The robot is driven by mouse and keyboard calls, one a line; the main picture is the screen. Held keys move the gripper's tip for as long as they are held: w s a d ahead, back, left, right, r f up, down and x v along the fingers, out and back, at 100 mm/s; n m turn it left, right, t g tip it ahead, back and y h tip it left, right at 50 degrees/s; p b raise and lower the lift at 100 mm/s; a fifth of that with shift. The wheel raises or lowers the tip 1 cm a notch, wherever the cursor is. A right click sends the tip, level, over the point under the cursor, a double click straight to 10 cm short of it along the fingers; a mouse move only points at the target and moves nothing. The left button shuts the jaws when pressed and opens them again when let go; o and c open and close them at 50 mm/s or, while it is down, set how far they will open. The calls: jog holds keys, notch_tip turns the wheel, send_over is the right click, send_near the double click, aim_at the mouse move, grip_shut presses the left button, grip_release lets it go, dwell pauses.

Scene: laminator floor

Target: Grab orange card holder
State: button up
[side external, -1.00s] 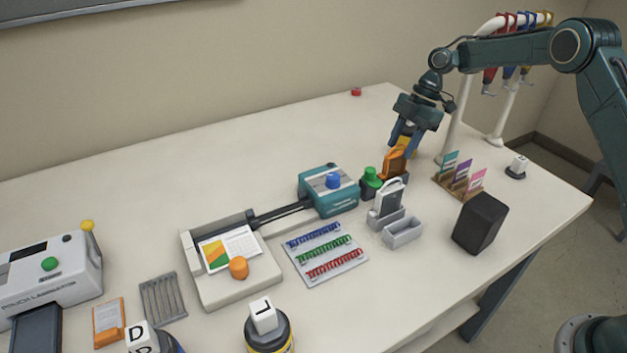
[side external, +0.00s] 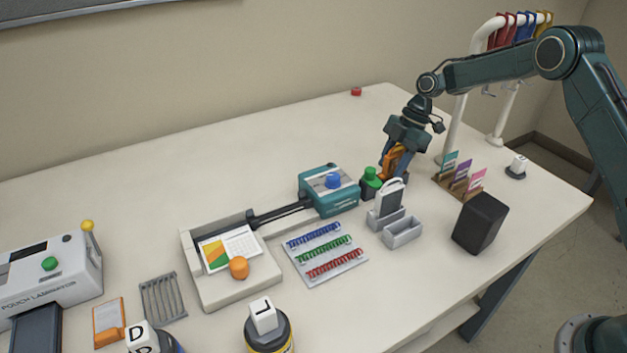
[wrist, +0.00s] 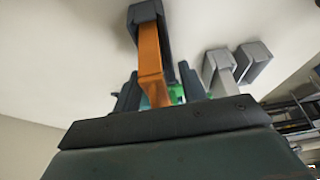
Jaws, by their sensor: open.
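The orange card holder (side external: 388,161) stands upright in a dark stand behind the green-topped object, partly hidden by my gripper. In the wrist view the holder (wrist: 151,62) runs from the dark stand (wrist: 146,13) down between my fingers. My gripper (side external: 394,168) is low over it, fingers pointing down. In the wrist view my gripper (wrist: 160,90) is open, one finger on each side of the holder. I cannot tell whether either finger touches it.
A green-topped object (side external: 371,178) stands close to the left of the holder. A white holder in a grey stand (side external: 388,203) is in front. Coloured cards in a wooden rack (side external: 459,181) and a black block (side external: 480,222) are to the right.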

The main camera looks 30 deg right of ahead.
jog(key=shift+c, duration=0.2)
grip_shut()
jog(key=shift+r, duration=0.1)
jog(key=shift+r, duration=4.95)
